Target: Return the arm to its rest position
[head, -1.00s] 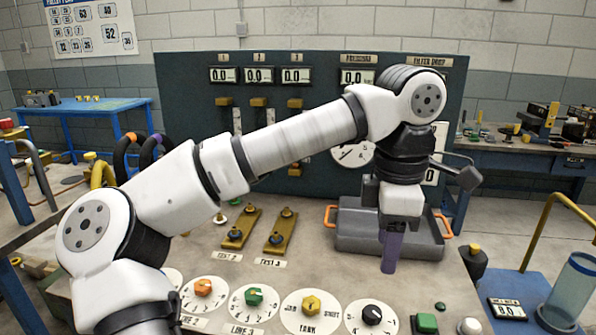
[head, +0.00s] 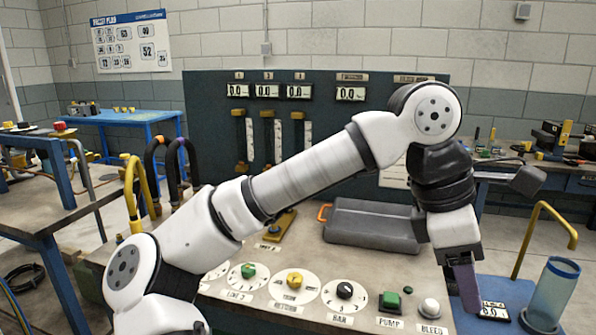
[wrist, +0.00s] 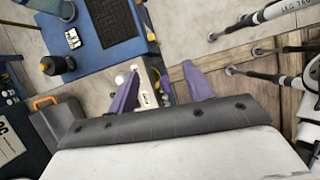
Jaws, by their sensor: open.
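My gripper (head: 466,288) hangs from the white arm at the right of the head view, pointing down near the console's right front corner. Its purple fingers also show in the wrist view (wrist: 163,92), spread apart with nothing between them. In the head view one finger largely hides the other. The arm is bent high at the elbow, reaching rightward across the console.
The console (head: 262,308) carries dials, a green PUMP button (head: 390,301), a white BLEED knob (head: 429,308) and a grey tray (head: 370,228). A blue stand with a clear cylinder (head: 556,290) and yellow hooked pipe (head: 545,222) is close right of the gripper.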

